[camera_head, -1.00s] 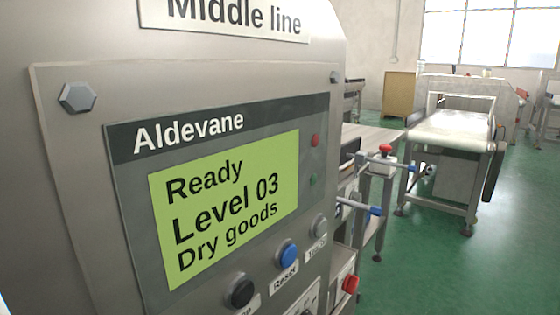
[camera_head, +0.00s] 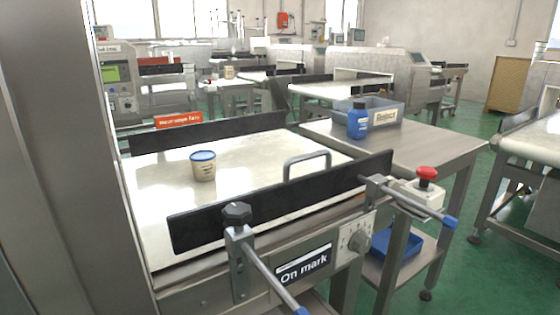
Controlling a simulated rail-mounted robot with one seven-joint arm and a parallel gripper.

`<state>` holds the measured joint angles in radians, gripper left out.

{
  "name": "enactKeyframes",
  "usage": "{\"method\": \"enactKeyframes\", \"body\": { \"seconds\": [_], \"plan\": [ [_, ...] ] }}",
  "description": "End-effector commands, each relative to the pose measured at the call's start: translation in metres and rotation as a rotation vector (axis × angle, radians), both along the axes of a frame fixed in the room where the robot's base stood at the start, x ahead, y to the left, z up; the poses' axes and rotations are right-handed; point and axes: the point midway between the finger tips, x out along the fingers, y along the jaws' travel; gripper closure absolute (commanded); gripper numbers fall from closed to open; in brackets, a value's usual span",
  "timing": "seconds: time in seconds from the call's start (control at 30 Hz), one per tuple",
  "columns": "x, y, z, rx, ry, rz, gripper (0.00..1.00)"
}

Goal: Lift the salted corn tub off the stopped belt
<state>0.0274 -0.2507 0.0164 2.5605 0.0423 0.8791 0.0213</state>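A small cream tub with a blue lid (camera_head: 203,167) stands upright on the white belt (camera_head: 150,218) of the nearest conveyor, left of the belt's middle. Its label is too small to read, so I cannot tell if it is the salted corn tub. Black guide rails (camera_head: 285,197) run along both sides of the belt. Whether the belt is stopped cannot be told from this view. My gripper is not in view.
A grey metal handle (camera_head: 306,165) stands near the front rail. To the right, a steel table (camera_head: 440,150) holds a blue bottle (camera_head: 357,121) and a bin labelled Reject (camera_head: 385,112). A red stop button (camera_head: 427,174) is at the front right. Other conveyors stand behind.

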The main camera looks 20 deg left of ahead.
Motion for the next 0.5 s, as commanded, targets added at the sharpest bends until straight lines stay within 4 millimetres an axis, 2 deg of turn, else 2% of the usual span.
{"method": "enactKeyframes", "body": {
  "seconds": [0.43,0.47,0.5],
  "plan": [
    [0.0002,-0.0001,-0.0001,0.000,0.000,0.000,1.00],
    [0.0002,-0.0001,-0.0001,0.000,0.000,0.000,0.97],
    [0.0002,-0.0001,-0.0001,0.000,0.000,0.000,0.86]
  ]
}}
